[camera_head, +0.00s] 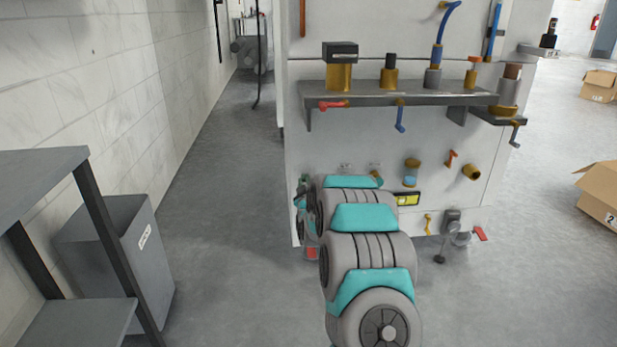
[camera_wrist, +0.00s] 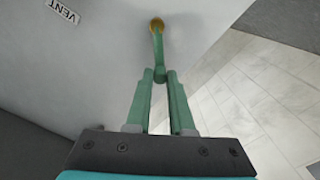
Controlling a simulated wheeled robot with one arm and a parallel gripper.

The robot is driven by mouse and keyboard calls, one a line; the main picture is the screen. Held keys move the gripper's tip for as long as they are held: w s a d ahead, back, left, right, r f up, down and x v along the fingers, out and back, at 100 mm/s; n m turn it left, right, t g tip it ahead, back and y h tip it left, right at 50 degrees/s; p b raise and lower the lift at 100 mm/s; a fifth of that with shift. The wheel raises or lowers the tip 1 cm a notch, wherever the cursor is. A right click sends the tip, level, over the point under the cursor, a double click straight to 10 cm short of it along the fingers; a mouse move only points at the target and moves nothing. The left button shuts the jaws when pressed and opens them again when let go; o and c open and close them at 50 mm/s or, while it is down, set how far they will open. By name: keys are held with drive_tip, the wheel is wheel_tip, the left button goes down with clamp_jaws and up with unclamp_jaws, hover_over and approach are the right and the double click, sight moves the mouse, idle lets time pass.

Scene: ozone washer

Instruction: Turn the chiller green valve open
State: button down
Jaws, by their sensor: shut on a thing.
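The green valve (camera_wrist: 157,48) shows in the wrist view as a green lever on a round brass fitting (camera_wrist: 157,24) on the pale machine wall. The lever runs from the fitting down toward my gripper (camera_wrist: 161,77). My gripper's two green fingers are closed around the lever's free end. The rest of the lever and its fitting are uncovered. In the head view my arm reaches to the lower left edge of the machine (camera_head: 440,145). The green valve and the grip on it cannot be made out there.
A "VENT" label (camera_wrist: 62,11) is on the wall near the fitting. A grey bin (camera_head: 110,250) stands at left. The aisle floor (camera_head: 215,170) left of the machine is clear.

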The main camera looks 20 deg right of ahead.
drive_tip(key=shift+w+a+f+n+b, duration=0.1)
drive_tip(key=shift+a+f+n+b, duration=0.4)
drive_tip(key=shift+n, duration=1.1)
drive_tip(key=shift+w+a+f+n+b, duration=0.15)
drive_tip(key=shift+f+n+b, duration=0.6)
drive_tip(key=shift+n, duration=0.85)
drive_tip(key=shift+w+a+f+n+b, duration=0.1)
drive_tip(key=shift+a+f+n+b, duration=0.25)
drive_tip(key=shift+f+n, duration=0.9)
drive_tip(key=shift+s+r+n, duration=0.1)
drive_tip(key=shift+r+n, duration=0.25)
drive_tip(key=shift+n, duration=0.1)
drive_tip(key=c, duration=0.8)
unclamp_jaws()
drive_tip(key=shift+p+v, duration=0.3)
drive_tip(key=shift+v, duration=3.55)
drive_tip(key=shift+r, duration=0.1)
